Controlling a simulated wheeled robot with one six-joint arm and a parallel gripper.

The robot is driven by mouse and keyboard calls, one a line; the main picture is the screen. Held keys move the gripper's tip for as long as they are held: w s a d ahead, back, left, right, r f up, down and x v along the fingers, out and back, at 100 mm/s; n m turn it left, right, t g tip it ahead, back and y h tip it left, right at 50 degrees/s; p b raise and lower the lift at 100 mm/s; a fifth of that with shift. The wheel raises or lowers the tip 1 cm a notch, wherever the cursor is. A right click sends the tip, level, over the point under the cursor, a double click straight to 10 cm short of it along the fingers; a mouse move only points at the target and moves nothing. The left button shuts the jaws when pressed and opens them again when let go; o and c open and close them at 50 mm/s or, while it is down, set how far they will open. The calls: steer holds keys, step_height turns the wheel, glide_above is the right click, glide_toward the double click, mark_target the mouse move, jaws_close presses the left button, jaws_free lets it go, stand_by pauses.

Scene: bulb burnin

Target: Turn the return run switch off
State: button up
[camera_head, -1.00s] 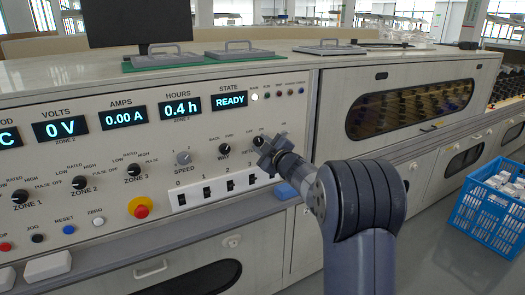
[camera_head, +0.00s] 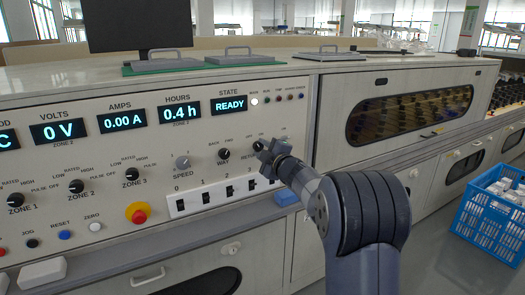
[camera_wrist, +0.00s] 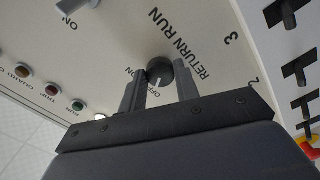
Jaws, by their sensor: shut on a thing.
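The return run switch is a small round black knob (camera_wrist: 160,69) with a white pointer mark, on the pale panel beside the RETURN RUN lettering in the wrist view. Its pointer mark sits on the side toward the partly covered OFF label. My gripper (camera_wrist: 159,84) is shut on this knob, with one finger on each side of it. In the head view my gripper (camera_head: 267,151) is at the right end of the control panel (camera_head: 108,210) and partly hides the knob and its labels.
The WAY knob (camera_head: 224,154) and the SPEED knob (camera_head: 182,162) are left of my gripper. A white strip of black rocker switches (camera_head: 207,195) lies just below. A red emergency button (camera_head: 138,214) is farther left. A blue crate (camera_head: 490,215) stands on the floor at right.

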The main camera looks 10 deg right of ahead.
steer(key=o, duration=1)
steer(key=v, duration=1)
steer(key=shift+s+d, duration=0.1)
steer(key=shift+s, duration=0.3)
steer(key=x, duration=1)
steer(key=shift+w, duration=0.4)
